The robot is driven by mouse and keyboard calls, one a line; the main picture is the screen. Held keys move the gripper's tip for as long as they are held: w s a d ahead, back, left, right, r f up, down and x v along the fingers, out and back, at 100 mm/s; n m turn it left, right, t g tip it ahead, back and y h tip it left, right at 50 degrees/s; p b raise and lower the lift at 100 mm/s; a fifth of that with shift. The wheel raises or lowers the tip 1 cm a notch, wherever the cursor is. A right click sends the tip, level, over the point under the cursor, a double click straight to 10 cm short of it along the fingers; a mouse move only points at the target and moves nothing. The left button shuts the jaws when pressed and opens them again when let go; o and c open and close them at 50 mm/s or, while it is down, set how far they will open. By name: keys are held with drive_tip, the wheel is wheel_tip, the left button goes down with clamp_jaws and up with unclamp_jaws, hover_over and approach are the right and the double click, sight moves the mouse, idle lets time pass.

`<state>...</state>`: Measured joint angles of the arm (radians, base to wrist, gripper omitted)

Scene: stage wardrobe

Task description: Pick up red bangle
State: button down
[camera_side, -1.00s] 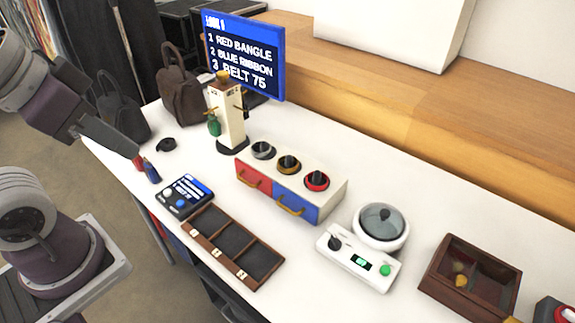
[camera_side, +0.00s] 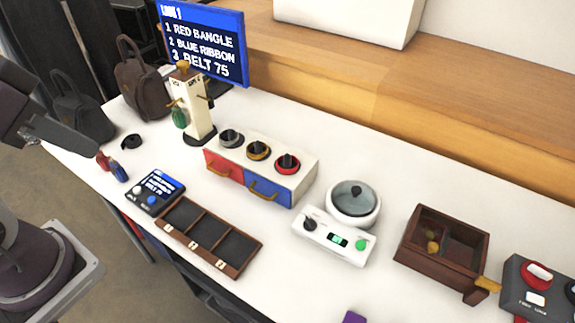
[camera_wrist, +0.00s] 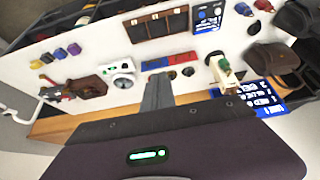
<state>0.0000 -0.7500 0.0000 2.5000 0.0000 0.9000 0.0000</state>
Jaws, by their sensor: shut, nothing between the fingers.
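The red bangle (camera_side: 289,169) sits around a dark post on top of a white box with a red and a blue drawer (camera_side: 311,172). It is the rightmost of three bangles in the side view, beside a gold one (camera_side: 258,155) and a grey one (camera_side: 231,142). In the wrist view my gripper (camera_wrist: 158,80) is shut and empty, pointing towards the drawer box. The red bangle cannot be made out there and may be behind the fingers. In the side view my arm is at the left edge and the fingertips cannot be made out.
A screen (camera_side: 203,42) lists red bangle, blue ribbon and belt 75. A cream stand (camera_side: 198,115) is left of the drawer box; a white scale with a lidded bowl (camera_side: 335,237) is right. An open three-part case (camera_side: 210,232) lies in front. A brown box (camera_side: 405,252) stands further right.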

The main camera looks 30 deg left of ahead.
idle(0.4)
drive_tip(key=c, duration=0.8)
unclamp_jaws()
drive_tip(key=shift+o, duration=0.2)
drive_tip(key=shift+w, duration=0.1)
